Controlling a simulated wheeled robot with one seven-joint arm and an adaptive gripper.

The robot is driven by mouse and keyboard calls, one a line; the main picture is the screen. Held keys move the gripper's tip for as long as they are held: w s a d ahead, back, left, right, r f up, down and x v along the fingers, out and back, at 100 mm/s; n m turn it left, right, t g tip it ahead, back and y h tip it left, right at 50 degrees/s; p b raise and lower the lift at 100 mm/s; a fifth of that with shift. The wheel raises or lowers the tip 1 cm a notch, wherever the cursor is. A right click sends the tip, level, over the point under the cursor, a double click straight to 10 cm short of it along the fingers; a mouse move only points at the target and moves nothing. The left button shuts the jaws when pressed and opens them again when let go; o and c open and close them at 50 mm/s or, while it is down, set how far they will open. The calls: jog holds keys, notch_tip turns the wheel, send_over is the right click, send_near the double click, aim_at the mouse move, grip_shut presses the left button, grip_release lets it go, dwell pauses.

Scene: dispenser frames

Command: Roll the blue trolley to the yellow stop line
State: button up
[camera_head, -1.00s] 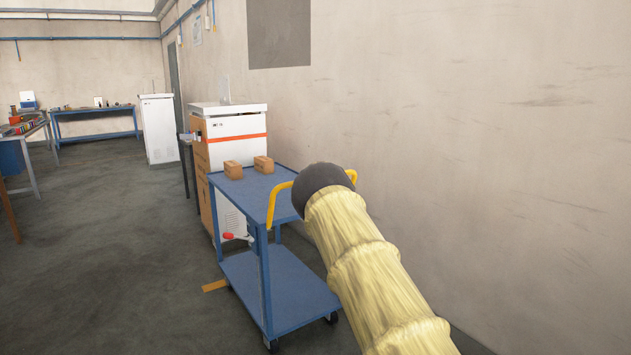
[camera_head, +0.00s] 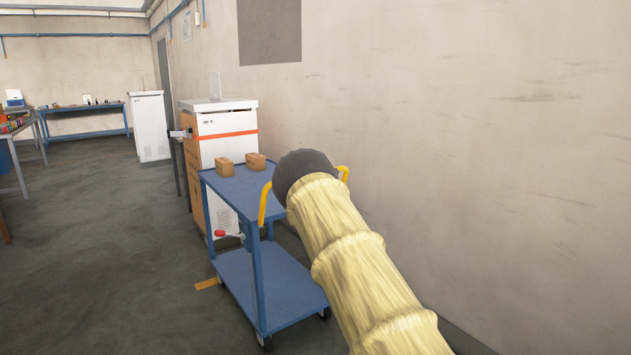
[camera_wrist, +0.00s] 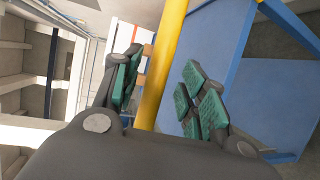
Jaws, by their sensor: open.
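The blue trolley (camera_head: 283,290) stands upright on its wheels, with two shelves and a yellow handle (camera_head: 264,203) at its near end. Part of the handle is hidden behind my arm. In the wrist view the yellow handle bar (camera_wrist: 165,60) runs between the green-padded fingers of my gripper (camera_wrist: 163,88). The fingers are open, one side on each side of the bar, with a gap visible on the right. In the head view my fingers are hidden behind my dark wrist. A short orange-yellow strip (camera_head: 207,284) lies on the floor left of the trolley; its continuation is hidden.
Two brown boxes (camera_head: 224,167) (camera_head: 255,161) sit on the top shelf. A red-tipped lever (camera_head: 220,233) sticks out at the trolley's left. A white-and-brown cabinet (camera_head: 228,124) stands just behind it. A wall is close on the right; the floor at left (camera_head: 100,250) is clear.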

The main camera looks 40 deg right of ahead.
jog(key=v, duration=0.9)
jog(key=shift+s+a, duration=0.15)
jog(key=shift+s, duration=0.2)
jog(key=shift+r, duration=0.1)
